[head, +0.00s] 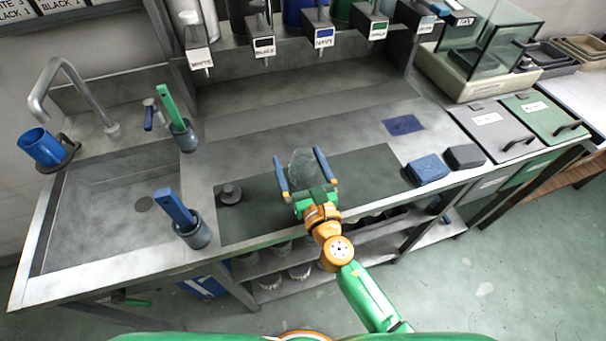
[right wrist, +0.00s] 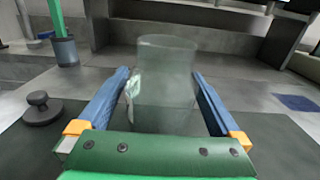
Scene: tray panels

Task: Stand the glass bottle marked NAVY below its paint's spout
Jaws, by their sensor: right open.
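A clear glass bottle (head: 301,160) stands upright on the dark mat (head: 375,172). It also shows in the right wrist view (right wrist: 165,80), with a pale patch on its left side, too unclear to read. My right gripper (head: 301,168) is open, its two blue fingers (right wrist: 160,105) on either side of the bottle with gaps visible. The spout with the NAVY label (head: 323,39) is at the back of the counter, between the BLACK label (head: 264,48) and a green-marked one (head: 378,30). My left gripper is not in view.
A dark knobbed weight (head: 230,194) lies on the mat to the left. Two brush cups (head: 196,235) (head: 185,138) stand by the sink (head: 110,205). Blue (head: 427,169) and dark blocks (head: 465,157) lie right. The counter below the spouts is clear.

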